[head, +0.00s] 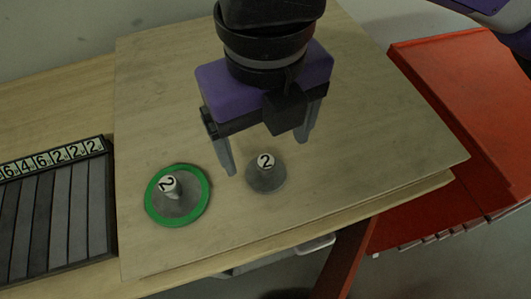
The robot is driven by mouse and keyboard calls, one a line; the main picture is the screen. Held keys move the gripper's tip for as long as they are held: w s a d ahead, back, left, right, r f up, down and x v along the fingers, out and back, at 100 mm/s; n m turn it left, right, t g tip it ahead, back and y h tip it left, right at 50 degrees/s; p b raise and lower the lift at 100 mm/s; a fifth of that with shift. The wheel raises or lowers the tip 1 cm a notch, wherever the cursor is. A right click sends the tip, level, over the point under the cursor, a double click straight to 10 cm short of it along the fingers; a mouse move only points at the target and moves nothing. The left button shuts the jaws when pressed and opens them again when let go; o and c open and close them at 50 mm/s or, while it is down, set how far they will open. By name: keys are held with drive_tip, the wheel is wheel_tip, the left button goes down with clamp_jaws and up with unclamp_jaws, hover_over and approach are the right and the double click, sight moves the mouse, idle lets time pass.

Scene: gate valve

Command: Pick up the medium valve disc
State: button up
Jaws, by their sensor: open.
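Two valve discs lie flat on the wooden board, each with an upright stem topped by a white "2" label. The smaller plain grey disc (266,181) is near the middle. The larger disc with a green rim (179,214) is to its left. I cannot tell by label which one is the medium disc. My gripper (267,157) is open, pointing down over the board. Its two grey fingers appear on either side of the grey disc's stem, slightly behind it. No contact shows, and I cannot tell the exact height of the fingertips.
The wooden board (350,140) is otherwise clear, with free room to the right. A dark slotted rack (55,215) with number labels stands at the left. A red surface (450,100) lies lower at the right. The board's front edge is close to both discs.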

sight(265, 161)
wheel_tip(265, 161, down, 7)
drive_tip(key=shift+r, duration=0.1)
idle(0.3)
drive_tip(key=shift+c, duration=0.2)
drive_tip(key=c, duration=1.4)
